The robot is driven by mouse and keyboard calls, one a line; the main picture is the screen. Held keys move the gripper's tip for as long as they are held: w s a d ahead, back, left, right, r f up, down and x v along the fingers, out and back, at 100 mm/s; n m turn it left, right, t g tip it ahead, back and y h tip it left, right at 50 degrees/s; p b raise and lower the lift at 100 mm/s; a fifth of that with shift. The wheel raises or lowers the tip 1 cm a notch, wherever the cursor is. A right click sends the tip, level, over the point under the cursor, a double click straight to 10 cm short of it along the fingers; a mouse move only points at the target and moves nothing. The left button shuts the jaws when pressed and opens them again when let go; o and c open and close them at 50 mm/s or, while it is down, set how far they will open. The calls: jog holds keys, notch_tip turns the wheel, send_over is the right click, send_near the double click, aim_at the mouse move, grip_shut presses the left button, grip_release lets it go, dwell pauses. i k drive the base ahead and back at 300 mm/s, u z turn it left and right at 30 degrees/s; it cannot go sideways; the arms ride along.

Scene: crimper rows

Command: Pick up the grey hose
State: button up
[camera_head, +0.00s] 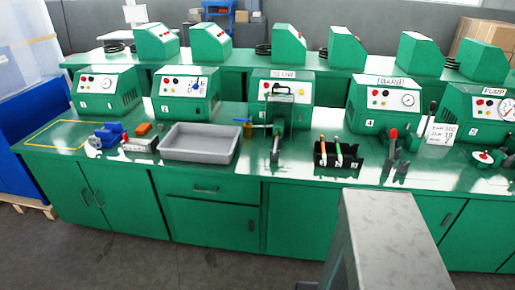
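I cannot make out a grey hose for certain. Small dark grey upright pieces (402,169) stand on the green bench in front of machine 4, near a red-topped lever (393,134); they are too small to identify. Dark coils, which may be hoses, lie on the rear bench, one at the left (113,48) and one near the middle (263,50). My gripper is not in view.
The front green bench (245,174) carries a row of green machines, a grey tray (200,143), a blue vise-like tool (108,135) and a black holder with handled tools (338,155). A white sign (441,131) stands at right. Bare floor (130,255) lies in front.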

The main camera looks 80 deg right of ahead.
aim_at(277, 134)
jog(key=u, duration=0.8)
jog(key=k, duration=2.35)
jog(key=z, duration=0.9)
